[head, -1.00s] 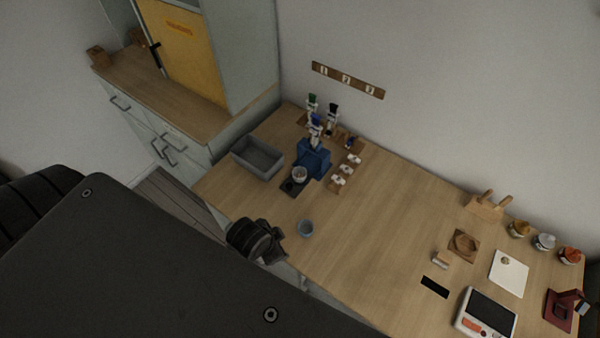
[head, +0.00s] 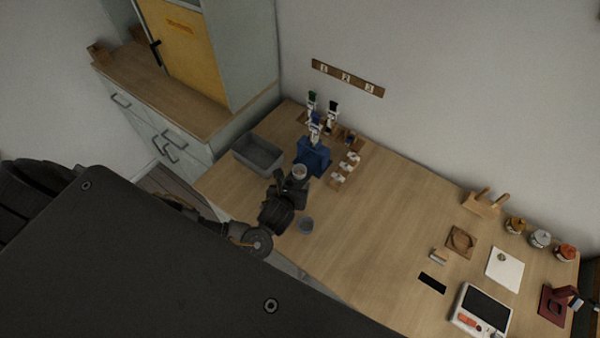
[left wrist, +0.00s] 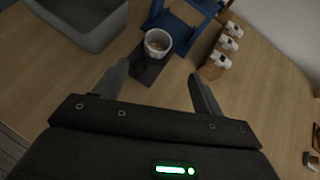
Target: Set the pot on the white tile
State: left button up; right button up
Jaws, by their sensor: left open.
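A small pale pot (head: 299,171) stands upright on a dark pad at the foot of a blue stand (head: 315,157). In the left wrist view the pot (left wrist: 157,43) shows a light rim and something brownish inside. My left gripper (head: 291,183) is open and empty, just in front of the pot; in the wrist view its fingers (left wrist: 160,84) are spread on the near side of the pot, not around it. The white tile (head: 505,270) lies far right on the table with a small round thing on it. My right gripper is not in view.
A grey bin (head: 258,153) stands left of the blue stand. White-topped pieces in a wooden rack (head: 345,170) stand to its right. The middle of the table is clear; a scale (head: 482,311) is before the tile.

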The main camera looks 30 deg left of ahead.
pick_arm(q)
send_near(301, 168)
jog(key=shift+w+f+m+b, duration=0.25)
jog(key=shift+m+b, duration=0.05)
jog(key=shift+b, duration=0.05)
jog(key=shift+p+x, duration=0.45)
jog(key=shift+x, duration=2.15)
jog(key=shift+r, duration=0.1)
jog(key=c, duration=1.1)
